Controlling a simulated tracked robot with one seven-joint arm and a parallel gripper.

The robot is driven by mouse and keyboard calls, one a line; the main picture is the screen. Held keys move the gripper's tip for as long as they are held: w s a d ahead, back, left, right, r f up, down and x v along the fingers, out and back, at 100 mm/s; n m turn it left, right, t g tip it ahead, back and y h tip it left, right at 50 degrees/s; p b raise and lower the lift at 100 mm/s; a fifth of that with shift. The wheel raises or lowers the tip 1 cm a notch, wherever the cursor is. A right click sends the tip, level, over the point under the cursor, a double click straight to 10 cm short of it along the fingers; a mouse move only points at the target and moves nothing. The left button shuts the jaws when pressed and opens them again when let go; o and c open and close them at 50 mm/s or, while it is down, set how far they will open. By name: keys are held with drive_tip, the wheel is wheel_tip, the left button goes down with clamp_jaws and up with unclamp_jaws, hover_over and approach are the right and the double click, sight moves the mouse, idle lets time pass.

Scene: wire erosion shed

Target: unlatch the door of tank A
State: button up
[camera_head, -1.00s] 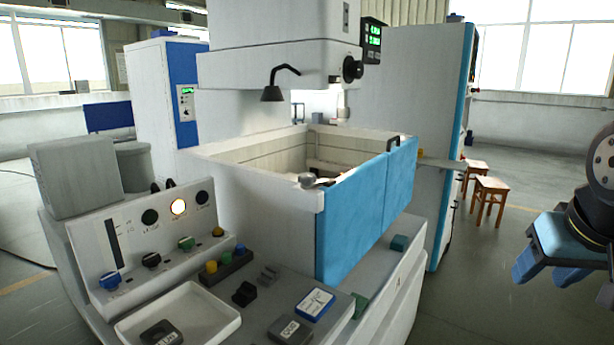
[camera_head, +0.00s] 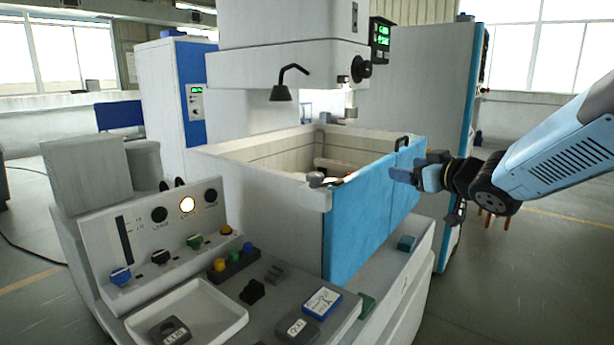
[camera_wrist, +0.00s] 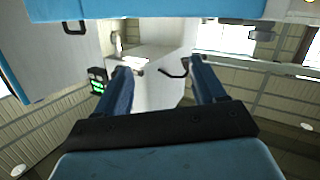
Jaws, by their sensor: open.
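The tank (camera_head: 265,215) is a pale open-topped box with a blue door (camera_head: 360,220) along its front right side; no letter A is readable on it. A black loop handle (camera_head: 402,142) stands at the door's top edge; it hangs upside down in the wrist view (camera_wrist: 74,27). A small grey lever-like piece (camera_head: 318,180) lies at the tank's near top corner. My gripper (camera_head: 405,175) is in front of the right part of the door, just below the loop handle. In the wrist view its fingers (camera_wrist: 162,82) are apart with nothing between them. Contact with the door cannot be told.
A control panel (camera_head: 165,235) with knobs and a white tray (camera_head: 185,320) stand at the near left. A black lamp (camera_head: 281,93) and the machine head (camera_head: 275,70) hang over the tank. A tall cabinet (camera_head: 420,85) stands behind. The floor at right is clear.

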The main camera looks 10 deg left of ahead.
drive_tip(key=s+a+f+n+g+y, duration=0.1)
drive_tip(key=a+f+n+g+y, duration=0.1)
drive_tip(key=a+n+g+y, duration=0.3)
drive_tip(key=g+y, duration=0.3)
approach(309, 175)
drive_tip(key=x, duration=0.3)
drive_tip(key=w+x, duration=0.1)
drive_tip(key=x, duration=0.7)
drive_tip(key=shift+w+d+f, duration=0.15)
drive_tip(key=shift+d+f, duration=0.1)
drive_tip(key=shift+f, duration=0.05)
drive_tip(key=shift+c, duration=0.4)
